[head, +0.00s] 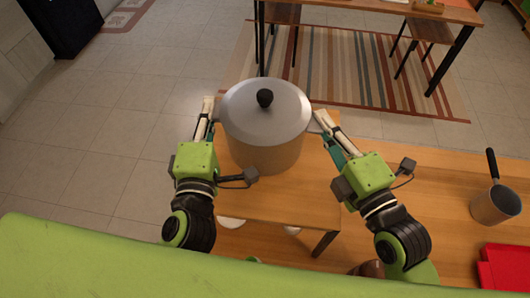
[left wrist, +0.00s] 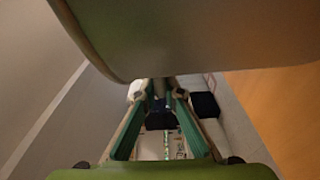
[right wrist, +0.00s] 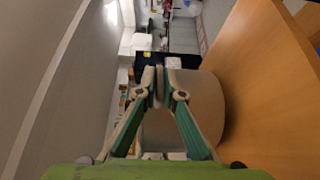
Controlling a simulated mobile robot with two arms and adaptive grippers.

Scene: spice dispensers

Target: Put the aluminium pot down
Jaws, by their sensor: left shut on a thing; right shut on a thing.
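The aluminium pot (head: 262,140) is a large grey pot with its lid on and a black knob on top. It is upright over a small wooden table (head: 300,198). I cannot tell whether its base touches the wood. My left gripper (head: 212,106) is shut at the pot's left side, and my right gripper (head: 322,118) is shut at its right side, where the handles are mostly hidden by the fingers. In the right wrist view the pot (right wrist: 205,112) shows behind the closed fingers (right wrist: 158,85). The left wrist view shows the left fingers (left wrist: 160,90) close together.
A wooden counter (head: 435,190) extends to the right, with a dark-handled saucepan (head: 495,206) and a red object (head: 505,268) on it. A striped rug (head: 350,70) and another table (head: 370,10) are beyond. Tiled floor (head: 110,110) is open on the left.

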